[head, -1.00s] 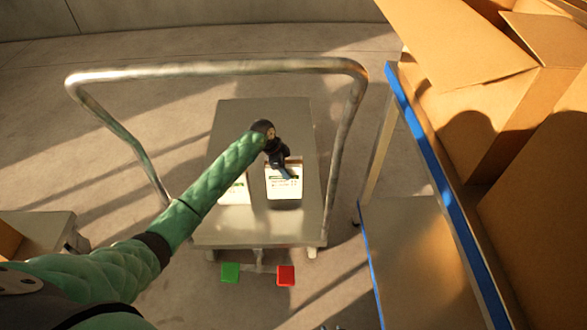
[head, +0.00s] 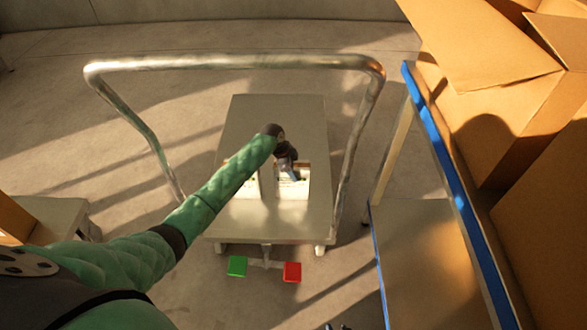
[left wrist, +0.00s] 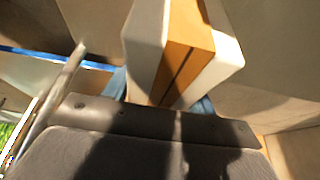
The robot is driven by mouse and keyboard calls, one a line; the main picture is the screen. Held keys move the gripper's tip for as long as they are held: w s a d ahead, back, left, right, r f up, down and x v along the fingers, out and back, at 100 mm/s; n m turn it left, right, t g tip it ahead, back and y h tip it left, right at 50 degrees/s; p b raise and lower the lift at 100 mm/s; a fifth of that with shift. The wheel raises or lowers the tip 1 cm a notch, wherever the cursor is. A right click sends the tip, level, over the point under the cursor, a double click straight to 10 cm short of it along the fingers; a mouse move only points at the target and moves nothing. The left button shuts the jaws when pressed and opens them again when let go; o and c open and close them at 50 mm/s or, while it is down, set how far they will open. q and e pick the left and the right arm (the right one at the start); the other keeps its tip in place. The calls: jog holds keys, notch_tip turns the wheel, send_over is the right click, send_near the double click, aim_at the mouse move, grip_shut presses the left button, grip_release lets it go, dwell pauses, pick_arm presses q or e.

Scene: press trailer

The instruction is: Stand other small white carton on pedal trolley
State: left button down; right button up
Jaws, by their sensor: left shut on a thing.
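My left gripper (head: 287,168) is shut on a small white carton (head: 293,187) over the right half of the pedal trolley's grey deck (head: 262,115). In the left wrist view the gripper (left wrist: 163,98) has its bluish fingers on either side of the held carton (left wrist: 222,72), which shows white sides and a brown face with a dark seam. Whether its base touches the deck cannot be told. Another small white carton (head: 247,188) stands on the deck just left of it, partly hidden by my green left arm.
The trolley's metal handle (head: 235,62) arches around the deck. A green pedal (head: 237,266) and a red pedal (head: 292,272) are at its near end. A blue-edged shelf unit (head: 440,145) with open brown boxes (head: 500,90) stands close on the right. The far deck is clear.

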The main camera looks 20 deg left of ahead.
pick_arm(q)
jog(key=shift+w, duration=0.1)
jog(key=shift+c, duration=2.4)
grip_release()
jog(key=v, duration=1.2)
